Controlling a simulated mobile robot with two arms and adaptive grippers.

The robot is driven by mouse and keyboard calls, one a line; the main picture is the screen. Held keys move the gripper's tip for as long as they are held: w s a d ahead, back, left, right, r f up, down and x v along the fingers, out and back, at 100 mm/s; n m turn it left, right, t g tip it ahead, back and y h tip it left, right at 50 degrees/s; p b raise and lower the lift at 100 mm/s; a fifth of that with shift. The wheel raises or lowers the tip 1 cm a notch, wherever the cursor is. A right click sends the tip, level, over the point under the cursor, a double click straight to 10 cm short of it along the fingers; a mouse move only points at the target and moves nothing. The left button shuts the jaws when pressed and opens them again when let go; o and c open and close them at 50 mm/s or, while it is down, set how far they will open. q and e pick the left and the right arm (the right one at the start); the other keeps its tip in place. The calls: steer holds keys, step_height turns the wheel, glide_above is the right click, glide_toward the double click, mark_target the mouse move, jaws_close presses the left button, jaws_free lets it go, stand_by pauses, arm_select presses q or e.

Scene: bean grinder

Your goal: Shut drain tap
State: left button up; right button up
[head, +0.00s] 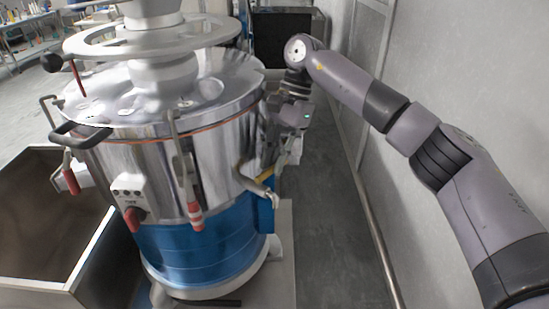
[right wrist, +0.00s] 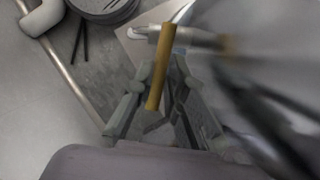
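The drain tap (head: 250,181) is a metal pipe on the right side of the steel grinder drum (head: 140,170), low on its wall. Its yellow lever handle (head: 265,173) shows partly beside my right gripper (head: 278,165). In the right wrist view the yellow handle (right wrist: 160,65) runs lengthwise from the tap pipe (right wrist: 195,37) down between the fingers of my right gripper (right wrist: 161,88). The fingers look apart, one on each side of the handle; contact is not clear. My left gripper is not in view.
The grinder has a blue base (head: 200,255) and red-handled clamps (head: 195,215). An open metal bin (head: 95,250) stands at the left. A wall (head: 450,60) with a low pipe (head: 372,220) runs along the right; bare floor (head: 325,200) lies between.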

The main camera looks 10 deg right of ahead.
steer(key=o, duration=0.4)
steer(key=shift+o, duration=0.2)
step_height(320, 180, up, 10)
stand_by(0.4)
steer(key=shift+c, duration=0.2)
